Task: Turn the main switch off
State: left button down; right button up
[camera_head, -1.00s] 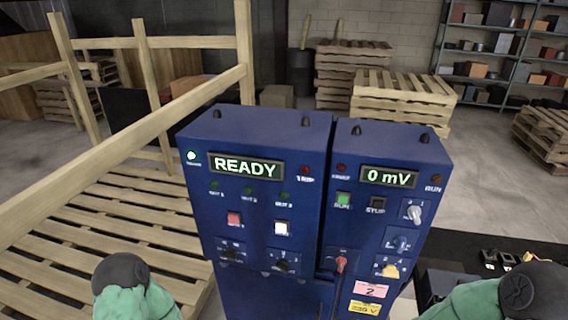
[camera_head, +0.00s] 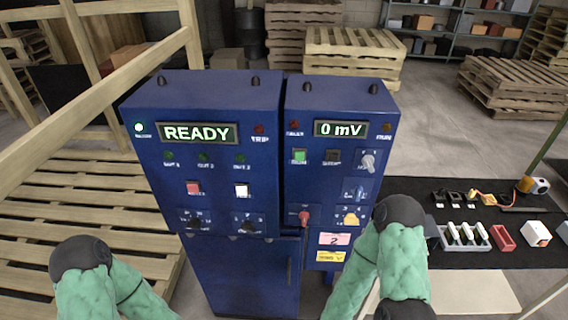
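The blue control cabinet (camera_head: 222,100) stands upright in front of me, with two side-by-side panels. The left display (camera_head: 197,133) reads READY and the right display (camera_head: 341,129) reads 0 mV. A red rotary handle (camera_head: 304,217), which looks like the main switch, sits low on the left edge of the right panel. Its exact position is too small to read. My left arm shows at the lower left. My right arm is bent up beside the right panel's lower right edge, apart from the red handle in the picture. Neither gripper shows.
Near the handle are a yellow knob (camera_head: 350,219), a blue knob (camera_head: 358,193), a grey selector (camera_head: 368,161) and a green button (camera_head: 299,156). A black-topped table (camera_head: 460,195) with small parts is at right. A wooden rail (camera_head: 90,105) and pallets are at left.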

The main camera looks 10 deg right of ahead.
aim_at(304, 215)
jog(key=j, duration=0.4)
jog(key=j+z, duration=0.1)
jog(key=z, duration=0.3)
jog(key=j+z, duration=0.1)
jog(key=z, duration=0.3)
jog(key=j+z, duration=0.15)
jog(key=z, duration=0.25)
jog(key=j+z, duration=0.1)
jog(key=z, duration=0.3)
